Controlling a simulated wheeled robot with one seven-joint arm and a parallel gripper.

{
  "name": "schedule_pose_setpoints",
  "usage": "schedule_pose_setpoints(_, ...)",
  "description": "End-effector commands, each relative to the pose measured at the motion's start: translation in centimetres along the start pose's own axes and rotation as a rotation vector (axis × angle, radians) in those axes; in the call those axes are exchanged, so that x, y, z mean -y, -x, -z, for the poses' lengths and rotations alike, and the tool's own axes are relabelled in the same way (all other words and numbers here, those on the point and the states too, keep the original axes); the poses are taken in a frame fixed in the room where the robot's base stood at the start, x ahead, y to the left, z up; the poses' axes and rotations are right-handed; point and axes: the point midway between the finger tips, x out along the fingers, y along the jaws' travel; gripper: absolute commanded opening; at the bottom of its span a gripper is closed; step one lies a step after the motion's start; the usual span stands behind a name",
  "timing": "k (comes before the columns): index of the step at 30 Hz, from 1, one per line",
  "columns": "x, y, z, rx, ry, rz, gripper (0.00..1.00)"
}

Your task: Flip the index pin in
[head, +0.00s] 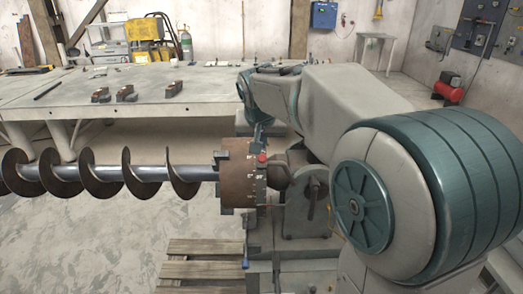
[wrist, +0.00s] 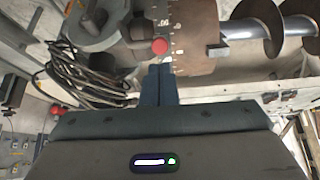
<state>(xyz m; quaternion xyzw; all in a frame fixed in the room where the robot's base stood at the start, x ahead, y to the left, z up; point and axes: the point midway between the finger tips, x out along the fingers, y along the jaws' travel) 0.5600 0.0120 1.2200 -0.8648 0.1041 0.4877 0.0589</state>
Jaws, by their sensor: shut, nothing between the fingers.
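The index pin shows as a red knob (head: 262,158) at the edge of the brown, graduated chuck (head: 237,172) of the positioner. In the wrist view the red knob (wrist: 159,46) sits just beyond my fingertips, beside a scale plate with marks. My gripper (wrist: 160,67) is shut and empty, its two dark fingers together. Its tips look very near the knob; I cannot tell whether they touch it. In the head view my gripper (head: 258,143) is partly hidden by my arm, just above the knob. The pin's shaft and hole are hidden.
The auger (head: 100,172) extends left from the chuck. A grey workbench (head: 190,90) with several small clamps stands behind. A wooden pallet (head: 205,262) lies on the floor in front. Coiled dark cables (wrist: 85,75) hang left of my fingers in the wrist view.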

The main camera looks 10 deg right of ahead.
Motion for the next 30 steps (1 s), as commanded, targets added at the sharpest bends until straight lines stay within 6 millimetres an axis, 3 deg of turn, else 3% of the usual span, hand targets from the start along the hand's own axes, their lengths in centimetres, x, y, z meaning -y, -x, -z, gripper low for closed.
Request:
schedule_pose_setpoints(6,0.0,-4.3,0.1,0.005,0.000,-0.002,0.00)
schedule_pose_setpoints(12,0.0,-6.5,0.3,0.002,0.000,-0.001,0.00)
schedule_pose_setpoints(26,0.0,-7.2,0.3,0.000,0.000,0.000,0.00)
schedule_pose_setpoints(30,0.0,-8.3,0.3,0.001,0.000,-0.001,0.00)
